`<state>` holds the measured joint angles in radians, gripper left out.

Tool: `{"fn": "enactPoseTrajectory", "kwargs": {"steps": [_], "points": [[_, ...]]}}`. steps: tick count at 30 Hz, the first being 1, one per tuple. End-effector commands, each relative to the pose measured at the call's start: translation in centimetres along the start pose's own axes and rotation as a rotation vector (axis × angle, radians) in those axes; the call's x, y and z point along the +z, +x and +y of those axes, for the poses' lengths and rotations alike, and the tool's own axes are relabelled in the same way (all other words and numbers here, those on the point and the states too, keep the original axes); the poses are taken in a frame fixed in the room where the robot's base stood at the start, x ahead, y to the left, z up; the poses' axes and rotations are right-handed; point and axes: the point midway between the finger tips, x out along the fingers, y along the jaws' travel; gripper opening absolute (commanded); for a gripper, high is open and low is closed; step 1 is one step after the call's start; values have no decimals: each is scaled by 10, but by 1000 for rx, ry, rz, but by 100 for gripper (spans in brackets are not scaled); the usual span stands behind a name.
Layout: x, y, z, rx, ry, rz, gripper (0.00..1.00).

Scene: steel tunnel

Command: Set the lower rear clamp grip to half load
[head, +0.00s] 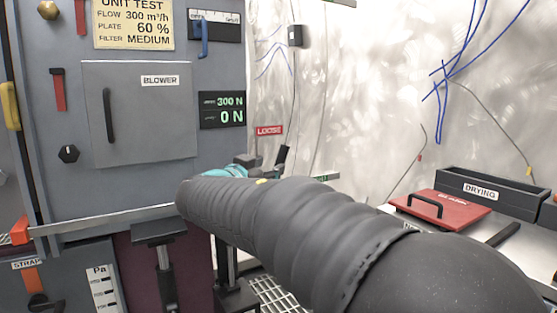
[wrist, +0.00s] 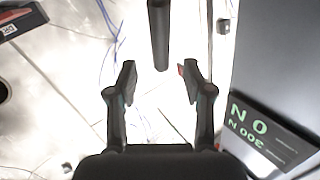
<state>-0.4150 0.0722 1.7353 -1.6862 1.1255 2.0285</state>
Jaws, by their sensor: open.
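In the wrist view my gripper (wrist: 157,84) is open, with one finger on each side of an empty gap. A dark upright bar (wrist: 159,35), likely the clamp grip, comes in from the top edge. Its lower end lies between the fingertips in the picture; I see no contact, and cannot tell the depth. In the head view a short black grip (head: 283,158) stands right of the cabinet, below a red LOOSE label (head: 269,130). My sleeved arm hides much of the area beneath it. The load display (head: 222,110) reads 300 N above 0 N; it also shows upside down in the wrist view (wrist: 262,132).
The grey cabinet (head: 130,190) with a BLOWER door (head: 150,120) fills the left. A rail (head: 110,219) runs along its front. A red case (head: 441,208) and a DRYING tray (head: 500,190) stand at right. Wires hang on the pale wall.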

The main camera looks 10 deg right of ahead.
Motion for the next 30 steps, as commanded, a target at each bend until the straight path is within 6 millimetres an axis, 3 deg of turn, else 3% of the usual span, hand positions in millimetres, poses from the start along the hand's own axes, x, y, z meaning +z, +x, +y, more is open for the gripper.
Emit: {"fn": "enactPoseTrajectory", "kwargs": {"steps": [6,12,25,26,30], "points": [[-1,41,1,3,0,0,51],[-1,64,0,2,0,1,51],[0,73,0,0,0,0,51],[0,73,0,0,0,0,46],[0,72,0,0,0,0,11]]}}
